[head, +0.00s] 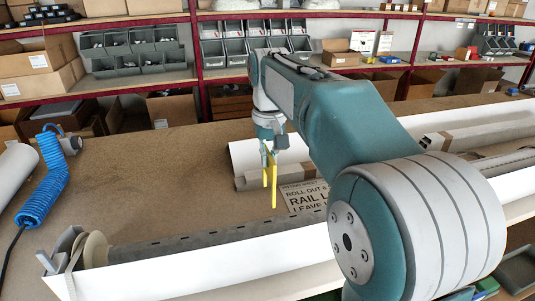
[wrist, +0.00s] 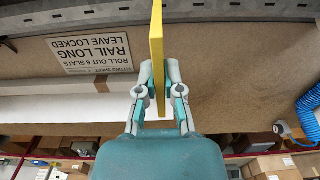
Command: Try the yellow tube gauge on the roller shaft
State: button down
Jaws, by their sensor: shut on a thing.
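The yellow tube gauge (head: 273,187) is a flat, narrow yellow piece hanging upright below my gripper (head: 268,150) in the head view. In the wrist view it shows nearly edge-on (wrist: 156,45), between the two fingers of my gripper (wrist: 159,76), which is shut on it. The roller shaft (head: 180,243) is a long grey slotted tube with a beige end disc (head: 94,249), lying in a white housing (head: 200,278). The shaft shows at the upper left of the wrist view (wrist: 85,15). The gauge is above the bench, apart from the shaft. My arm hides the shaft's right part.
A printed sign (head: 303,196) lies on the brown bench (head: 160,165) behind the shaft. Another white profile (head: 240,157) and a grey bar lie beyond. A blue coiled hose (head: 42,180) is at the left. Shelves with bins (head: 140,52) stand behind. The bench's left middle is clear.

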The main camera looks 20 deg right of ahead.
jog(key=shift+f, duration=0.1)
notch_tip(320, 180, down, 8)
jog(key=shift+f, duration=0.25)
dwell(0.9)
jog(key=shift+d+f, duration=0.1)
jog(key=shift+f, duration=2.9)
dwell(2.4)
